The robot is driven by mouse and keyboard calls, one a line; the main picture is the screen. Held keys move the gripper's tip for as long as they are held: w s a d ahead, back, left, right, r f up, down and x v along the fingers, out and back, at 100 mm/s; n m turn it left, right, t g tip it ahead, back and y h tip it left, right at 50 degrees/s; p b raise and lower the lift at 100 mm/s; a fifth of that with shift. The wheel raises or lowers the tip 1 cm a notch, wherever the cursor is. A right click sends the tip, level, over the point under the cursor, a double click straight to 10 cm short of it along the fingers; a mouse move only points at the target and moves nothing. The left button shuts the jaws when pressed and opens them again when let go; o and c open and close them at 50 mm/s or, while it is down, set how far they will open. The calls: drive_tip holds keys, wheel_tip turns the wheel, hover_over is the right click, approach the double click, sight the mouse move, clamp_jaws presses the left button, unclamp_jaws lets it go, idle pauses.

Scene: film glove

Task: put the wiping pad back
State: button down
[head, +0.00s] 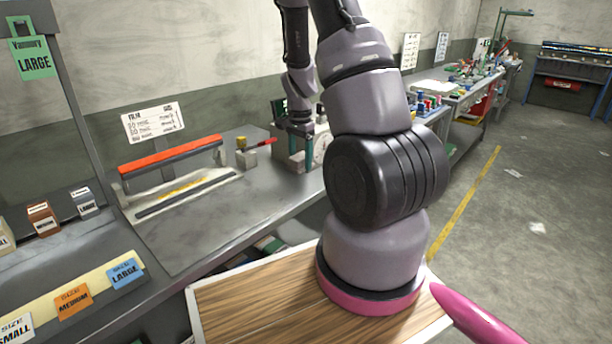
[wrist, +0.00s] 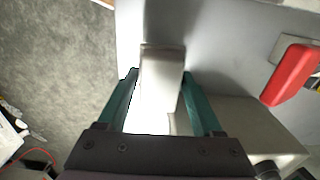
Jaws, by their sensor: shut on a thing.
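My gripper (wrist: 160,88) shows in the wrist view with its two teal fingers on either side of a pale, whitish block, which looks like the wiping pad (wrist: 162,62). It is shut on this pad, whose far end sticks out past the fingertips. The pad cannot be made out in the head view. Whether the pad touches anything below is unclear.
A red handle (wrist: 292,75) lies right of the gripper in the wrist view. A small block with a yellow top (head: 241,145) stands left of the gripper. A sealer with an orange bar (head: 172,153) is further left. The grey bench (head: 235,205) is bare in front.

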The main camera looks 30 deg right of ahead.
drive_tip(key=shift+f, duration=2.8)
drive_tip(key=shift+f, duration=0.15)
drive_tip(key=shift+c, duration=0.2)
unclamp_jaws()
wheel_tip(320, 180, up, 12)
drive_tip(key=shift+a, duration=0.1)
wheel_tip(320, 180, up, 9)
drive_tip(key=n+t+y, duration=0.1)
drive_tip(key=n+t, duration=0.1)
hover_over(300, 184)
drive_tip(key=s+a, duration=0.2)
drive_tip(key=a, duration=0.2)
drive_tip(key=s+a+r+n+t, duration=0.2)
drive_tip(key=s+a+r+n, duration=0.2)
drive_tip(key=s+r, duration=0.5)
drive_tip(key=s+a+r+n+t+y, duration=0.1)
drive_tip(key=s+a+r+n+t, duration=0.2)
drive_tip(key=s+r, duration=0.5)
drive_tip(key=shift+s+a+r+n, duration=0.45)
drive_tip(key=shift+a+r, duration=0.25)
drive_tip(key=shift+a, duration=0.45)
